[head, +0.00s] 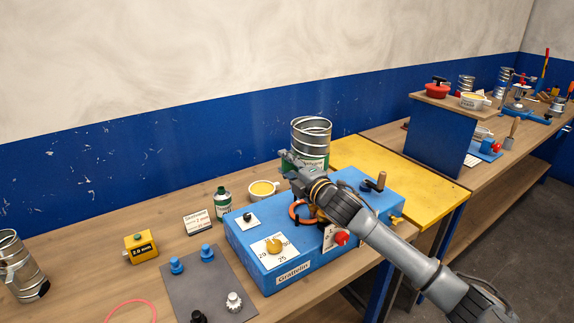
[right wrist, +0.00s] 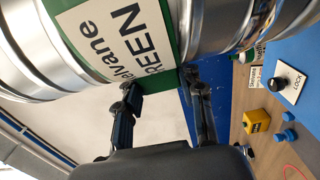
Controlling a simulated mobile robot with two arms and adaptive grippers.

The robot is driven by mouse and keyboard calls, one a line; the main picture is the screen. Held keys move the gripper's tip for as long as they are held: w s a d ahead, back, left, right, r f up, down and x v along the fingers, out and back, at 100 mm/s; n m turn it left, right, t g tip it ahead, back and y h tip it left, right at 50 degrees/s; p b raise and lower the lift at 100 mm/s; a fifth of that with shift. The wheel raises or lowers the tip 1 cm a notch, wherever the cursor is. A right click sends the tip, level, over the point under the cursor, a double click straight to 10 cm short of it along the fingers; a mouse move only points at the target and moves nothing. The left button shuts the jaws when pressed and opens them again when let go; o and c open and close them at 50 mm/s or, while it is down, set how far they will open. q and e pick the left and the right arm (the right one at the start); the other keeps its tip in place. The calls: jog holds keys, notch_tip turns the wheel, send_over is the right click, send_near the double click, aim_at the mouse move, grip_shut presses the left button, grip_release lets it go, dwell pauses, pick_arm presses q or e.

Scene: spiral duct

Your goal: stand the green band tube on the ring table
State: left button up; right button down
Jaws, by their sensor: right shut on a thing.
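The green band tube (head: 311,136) is a ribbed silver metal tube with a green band low on it. In the head view it is upright, behind the blue machine's back edge. My right gripper (head: 291,165) is shut on it at the band. In the right wrist view the tube (right wrist: 215,22) fills the top, with a white "GREEN" label, and the fingers (right wrist: 160,85) meet the green band. The blue machine (head: 262,254) carries an orange ring (head: 299,212), partly hidden by my right arm; I cannot tell whether this is the ring table. My left gripper is out of view.
On the machine are a yellow dial (head: 274,245) and a red knob (head: 342,238). A green bottle (head: 222,204) and a yellow-filled cup (head: 262,190) stand behind it. A grey mat (head: 215,285) lies at front left. The yellow tabletop (head: 400,180) is largely clear.

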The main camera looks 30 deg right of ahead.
jog(key=shift+r, duration=0.1)
dwell(0.7)
jog(key=shift+p, duration=0.5)
dwell(0.5)
notch_tip(320, 180, down, 9)
jog(key=b, duration=0.6)
dwell(2.8)
jog(key=c, duration=0.7)
grip_release()
jog(key=shift+r, duration=0.1)
jog(key=shift+c, duration=0.2)
jog(key=shift+s, duration=0.1)
